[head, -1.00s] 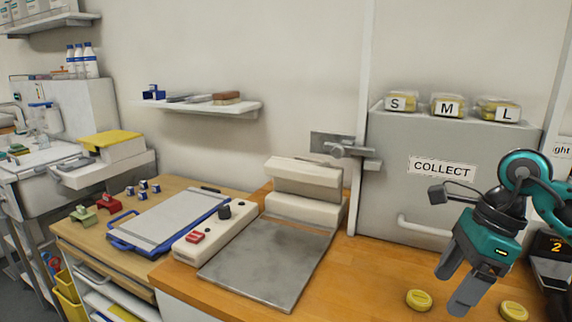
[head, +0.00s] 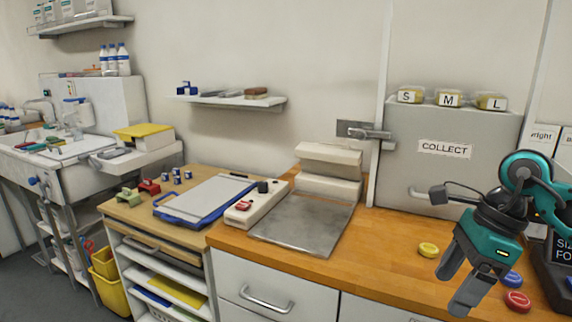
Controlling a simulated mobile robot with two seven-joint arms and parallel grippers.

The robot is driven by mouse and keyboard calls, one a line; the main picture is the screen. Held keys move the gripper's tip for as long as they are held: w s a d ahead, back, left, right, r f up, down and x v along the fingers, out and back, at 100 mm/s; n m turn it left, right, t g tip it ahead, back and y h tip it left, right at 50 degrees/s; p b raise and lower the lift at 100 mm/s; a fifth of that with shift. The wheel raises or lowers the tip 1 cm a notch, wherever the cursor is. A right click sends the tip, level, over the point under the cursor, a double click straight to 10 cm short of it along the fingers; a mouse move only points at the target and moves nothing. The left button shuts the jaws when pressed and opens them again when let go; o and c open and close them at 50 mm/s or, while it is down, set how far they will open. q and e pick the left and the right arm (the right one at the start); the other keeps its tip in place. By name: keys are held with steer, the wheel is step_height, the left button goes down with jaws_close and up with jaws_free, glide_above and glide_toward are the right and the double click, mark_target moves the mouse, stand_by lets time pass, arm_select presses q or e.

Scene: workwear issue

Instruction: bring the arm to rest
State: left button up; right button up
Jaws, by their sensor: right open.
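My right arm comes in from the right in the head view. Its teal and grey right gripper (head: 461,285) hangs over the right part of the wooden counter, fingers pointing down and to the left. The two fingers stand apart with nothing between them. A yellow puck (head: 428,250) lies on the counter just left of the fingers. A blue puck (head: 512,279) and a red puck (head: 517,302) lie to the right of them. My left gripper does not show.
A grey COLLECT cabinet (head: 440,174) carries boxes marked S, M and L. A dark display device (head: 560,262) stands at the right edge. The counter between plate and yellow puck is clear.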

steer(key=s+a+m+t+y, duration=0.35)
steer(key=a+m+y, duration=0.85)
steer(key=a+y, duration=0.6)
steer(key=w+d+f+m+t+h, duration=0.1)
steer(key=d+f+m+t+h, duration=0.2)
steer(key=f+m+t+h, duration=0.7)
steer(key=w+d+f+m+t+h, duration=0.1)
steer(key=d+f+m+t+h, duration=0.25)
steer(key=m, duration=1.25)
steer(key=s+d+f+m+g+h, duration=0.3)
steer(key=s+f+m+g+h, duration=0.3)
steer(key=s+f+m, duration=0.4)
step_height(320, 180, down, 6)
steer(key=shift+s+f, duration=0.1)
steer(key=shift+s, duration=0.95)
